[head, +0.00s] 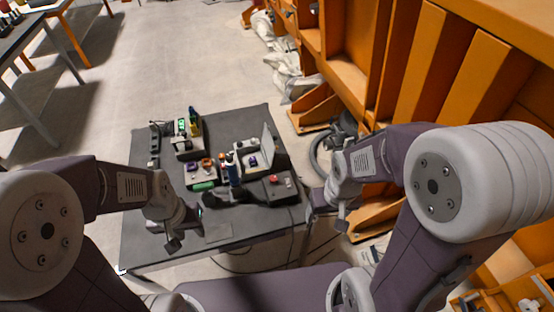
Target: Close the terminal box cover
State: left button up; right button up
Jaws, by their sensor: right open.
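The terminal box (246,160) looks like a pale open box on the right part of the dark table. Its light cover (268,146) appears to stand raised along the box's right side. Small purple and dark parts show inside. My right gripper (325,215) is open and empty, off the table's right edge, to the right of and nearer than the box. My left gripper (186,229) appears open and empty over the table's near left part, well apart from the box. The cover's hinge is too small to make out.
The dark table (150,220) also carries a dark box with a red button (274,180), a blue bottle (233,170), a green block (203,186) and several small devices at the back left. Orange shelving (400,60) stands close on the right. The table's near left is mostly clear.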

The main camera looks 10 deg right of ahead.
aim_at(268, 147)
jog(key=l+u, duration=0.15)
jog(key=l, duration=0.25)
jog(key=k+l+u, duration=0.15)
jog(key=l, duration=0.25)
jog(key=l+u, duration=0.2)
jog(key=l, duration=0.15)
jog(key=k+l+u, duration=0.15)
jog(key=l, duration=0.25)
jog(key=k+l+u, duration=0.15)
jog(key=l, duration=0.2)
jog(key=i, duration=0.05)
